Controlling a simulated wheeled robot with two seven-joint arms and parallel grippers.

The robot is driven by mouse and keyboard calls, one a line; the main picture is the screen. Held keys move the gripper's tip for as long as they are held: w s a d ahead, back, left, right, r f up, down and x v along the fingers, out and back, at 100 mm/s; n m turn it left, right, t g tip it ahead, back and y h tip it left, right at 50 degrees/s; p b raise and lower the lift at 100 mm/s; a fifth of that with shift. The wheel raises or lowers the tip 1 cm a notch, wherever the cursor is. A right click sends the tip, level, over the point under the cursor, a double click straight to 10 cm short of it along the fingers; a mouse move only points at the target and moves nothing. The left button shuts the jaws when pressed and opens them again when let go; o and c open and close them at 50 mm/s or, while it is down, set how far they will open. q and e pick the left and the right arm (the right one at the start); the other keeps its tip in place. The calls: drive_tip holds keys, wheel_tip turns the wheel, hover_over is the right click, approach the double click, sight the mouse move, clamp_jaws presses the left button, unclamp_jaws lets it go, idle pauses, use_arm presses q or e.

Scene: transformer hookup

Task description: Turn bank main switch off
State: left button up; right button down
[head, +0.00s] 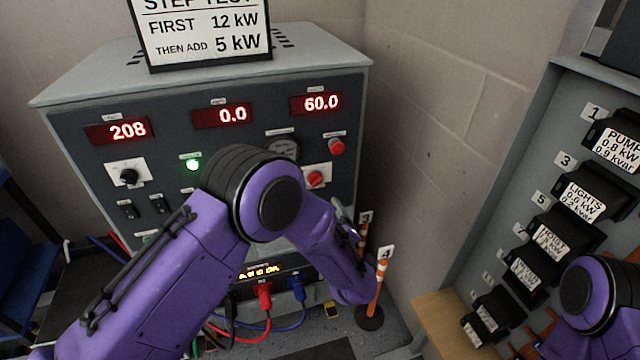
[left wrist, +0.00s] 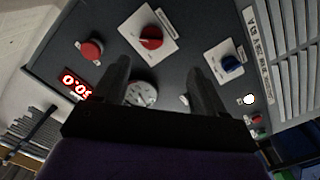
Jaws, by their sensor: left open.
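A red rotary knob (head: 315,179) on a white plate sits on the right part of the grey cabinet's front. It looks like the bank main switch, but I cannot read its label. The left wrist view shows this red knob (left wrist: 152,37) just past my left fingertips, roughly in line with the gap between them. My left gripper (left wrist: 158,70) is open, with nothing between its fingers. In the head view my left arm crosses the panel and hides most of that gripper. My right gripper is not seen; only part of my right arm shows at lower right.
A red push button (head: 336,146) and a round gauge (head: 282,148) are close to the knob. Orange-striped posts (head: 380,275) stand right of the cabinet (head: 210,68). A breaker panel (head: 520,150) is at right.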

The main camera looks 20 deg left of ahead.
sight(317, 183)
use_arm(q)
drive_tip(key=shift+n, duration=0.5)
drive_tip(key=x, duration=0.3)
drive_tip(key=r+p+x, duration=0.1)
drive_tip(key=x, duration=0.3)
drive_tip(key=d+p+x, duration=0.1)
drive_tip(key=x, duration=0.2)
drive_tip(key=shift+w+a+r, duration=0.2)
drive_tip(key=shift+w, duration=0.3)
drive_tip(key=shift+w+a+f, duration=0.15)
drive_tip(key=shift+w+a, duration=0.1)
drive_tip(key=shift+w, duration=0.2)
drive_tip(key=shift+s, duration=0.1)
drive_tip(key=c, duration=1.1)
